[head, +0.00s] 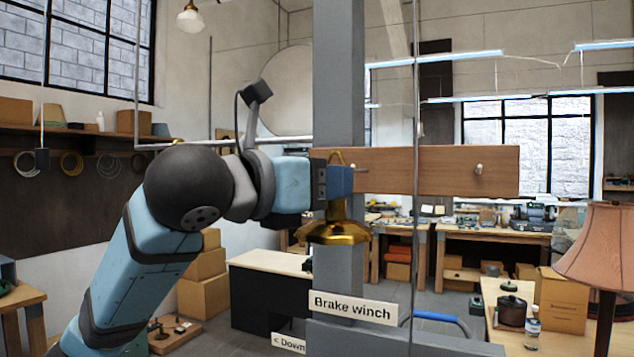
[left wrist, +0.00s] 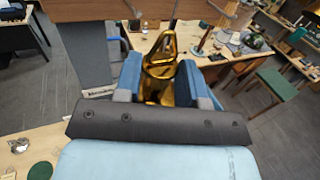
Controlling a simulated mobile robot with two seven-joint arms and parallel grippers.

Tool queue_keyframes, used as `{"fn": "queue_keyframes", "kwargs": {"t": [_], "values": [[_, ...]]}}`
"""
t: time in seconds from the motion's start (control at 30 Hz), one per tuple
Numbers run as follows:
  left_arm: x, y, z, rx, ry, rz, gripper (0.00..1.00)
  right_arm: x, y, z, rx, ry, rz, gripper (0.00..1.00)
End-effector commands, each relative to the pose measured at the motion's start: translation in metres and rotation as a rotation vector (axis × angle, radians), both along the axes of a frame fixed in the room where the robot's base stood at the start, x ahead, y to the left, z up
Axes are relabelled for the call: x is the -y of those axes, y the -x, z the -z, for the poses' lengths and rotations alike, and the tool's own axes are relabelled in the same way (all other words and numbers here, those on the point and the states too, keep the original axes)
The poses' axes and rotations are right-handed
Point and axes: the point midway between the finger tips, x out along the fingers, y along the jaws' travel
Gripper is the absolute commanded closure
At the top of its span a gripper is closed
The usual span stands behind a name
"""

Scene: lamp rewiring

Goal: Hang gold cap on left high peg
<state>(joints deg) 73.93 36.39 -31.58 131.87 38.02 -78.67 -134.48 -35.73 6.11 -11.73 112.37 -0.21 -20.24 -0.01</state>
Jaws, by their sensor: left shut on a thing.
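The gold cap (head: 337,226) hangs upright below my left gripper (head: 338,182) in the head view, with its flared rim at the bottom. The gripper is shut on its narrow upper part, and a gold loop rises above the fingers. In the left wrist view the cap (left wrist: 160,64) sits between the two blue fingers of the gripper (left wrist: 160,82). The wooden peg board (head: 435,170) is right behind the gripper. Its left peg (head: 361,170) shows just right of the fingers, partly hidden. Whether the loop touches the peg I cannot tell.
A right peg (head: 478,169) on the board is bare. A grey post (head: 340,75) carries the board, and a thin vertical rod (head: 416,110) stands in front. A "Brake winch" sign (head: 352,307) is below. A lamp (head: 605,245) stands at the far right.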

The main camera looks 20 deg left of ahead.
Motion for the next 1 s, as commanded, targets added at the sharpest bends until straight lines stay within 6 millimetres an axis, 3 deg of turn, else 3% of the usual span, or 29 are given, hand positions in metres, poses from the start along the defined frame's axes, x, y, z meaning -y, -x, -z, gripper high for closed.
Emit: {"fn": "queue_keyframes", "kwargs": {"t": [0.6,1.0], "values": [[0.002,-0.047,0.002,0.0,0.002,0.001,0.89,0.003,-0.001,-0.001,0.003,0.003,0.003,0.57],[0.002,-0.056,0.002,0.0,0.0,0.0,0.89,0.003,-0.001,0.001,0.0,0.004,0.002,0.57]]}}
